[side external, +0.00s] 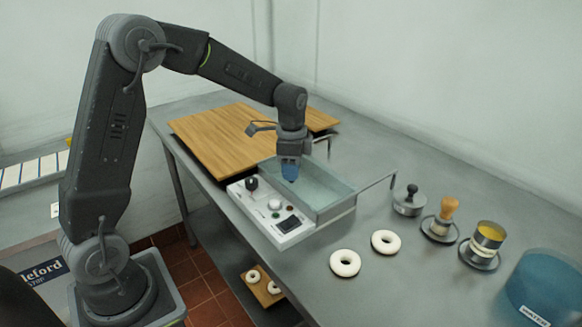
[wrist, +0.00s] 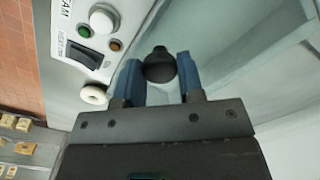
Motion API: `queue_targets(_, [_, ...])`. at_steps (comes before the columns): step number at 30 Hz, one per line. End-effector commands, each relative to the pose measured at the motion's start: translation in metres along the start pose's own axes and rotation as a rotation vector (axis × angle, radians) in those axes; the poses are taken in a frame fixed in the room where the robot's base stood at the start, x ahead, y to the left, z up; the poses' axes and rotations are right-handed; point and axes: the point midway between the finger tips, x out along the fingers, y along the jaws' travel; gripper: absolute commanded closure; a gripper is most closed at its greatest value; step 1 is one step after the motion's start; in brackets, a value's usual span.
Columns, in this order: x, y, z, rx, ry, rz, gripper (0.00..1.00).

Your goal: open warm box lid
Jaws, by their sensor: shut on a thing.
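The warm box (side external: 335,208) stands on the steel table, with pale blue-green glassy surfaces and a white control panel (side external: 285,218) along its front. My gripper (side external: 290,172) points down over the box near the panel. In the wrist view, the blue fingers of my gripper (wrist: 159,78) are shut on a round black knob (wrist: 160,66), one finger on each side. A pale glassy surface (wrist: 215,45), which seems to be the lid, lies beneath the knob. In the side view the knob is hidden by the fingers. I cannot tell whether the lid is raised.
Wooden boards (side external: 215,140) lie behind the box. A thin metal bar (side external: 375,182) sticks out right of it. Two pale bagels (side external: 345,262) lie in front. A black-knobbed pot (side external: 409,203), a brush (side external: 445,215), a yellow-topped tin (side external: 488,238) and a blue tub (side external: 545,285) stand right.

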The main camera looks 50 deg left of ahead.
Motion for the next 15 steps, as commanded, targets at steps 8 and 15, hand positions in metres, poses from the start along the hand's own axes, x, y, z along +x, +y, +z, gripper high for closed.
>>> queue_targets(8, [0.0, -0.032, -0.031, 0.001, 0.0, -0.001, 1.0])
queue_targets(15, [0.0, -0.062, -0.061, 0.001, 0.0, -0.003, 1.0])
